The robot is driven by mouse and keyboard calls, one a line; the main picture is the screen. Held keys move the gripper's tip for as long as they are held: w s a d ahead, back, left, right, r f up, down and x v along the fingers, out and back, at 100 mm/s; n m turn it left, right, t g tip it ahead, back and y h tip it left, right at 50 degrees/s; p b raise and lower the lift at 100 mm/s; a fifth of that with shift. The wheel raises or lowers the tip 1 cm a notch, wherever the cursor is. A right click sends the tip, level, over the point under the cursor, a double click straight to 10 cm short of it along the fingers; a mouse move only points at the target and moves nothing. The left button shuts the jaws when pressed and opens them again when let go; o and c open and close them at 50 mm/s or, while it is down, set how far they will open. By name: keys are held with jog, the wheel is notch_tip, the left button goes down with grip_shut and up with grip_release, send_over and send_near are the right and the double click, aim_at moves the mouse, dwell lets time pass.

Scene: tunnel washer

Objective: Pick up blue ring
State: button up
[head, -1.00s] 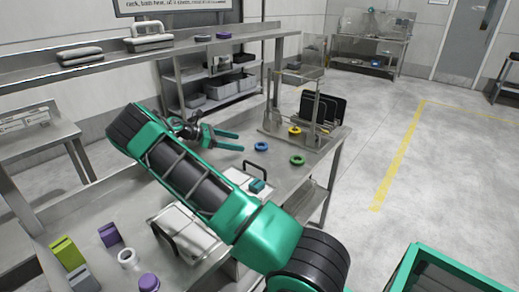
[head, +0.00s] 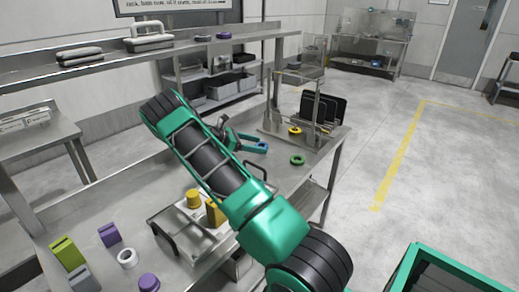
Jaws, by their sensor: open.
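The blue ring (head: 262,145) lies on the metal table, partly hidden by my gripper. My gripper (head: 260,146) is open at the ring, with the fingertips close around it in the head view. I cannot tell whether the fingers touch the ring or are still a little above it.
A green ring (head: 297,160) and a yellow ring (head: 295,130) lie to the right, near a clear-walled stand (head: 290,105) and a black rack (head: 325,108). Yellow pieces (head: 193,198) sit on a handled tray (head: 165,215). A white ring (head: 127,258) and several blocks lie front left.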

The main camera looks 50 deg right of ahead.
jog(key=shift+d, duration=0.1)
jog(key=c, duration=1.1)
jog(key=shift+r, duration=0.4)
jog(key=r, duration=0.3)
jog(key=shift+a+r, duration=0.35)
jog(key=s+a+r, duration=0.1)
jog(key=a+r, duration=0.1)
jog(key=a, duration=0.1)
jog(key=s+a+r, duration=0.2)
jog(key=a, duration=0.1)
jog(key=s+a+r, duration=0.1)
jog(key=a+r, duration=0.1)
jog(key=a, duration=0.2)
jog(key=shift+s+r, duration=0.25)
jog(key=shift+s, duration=0.1)
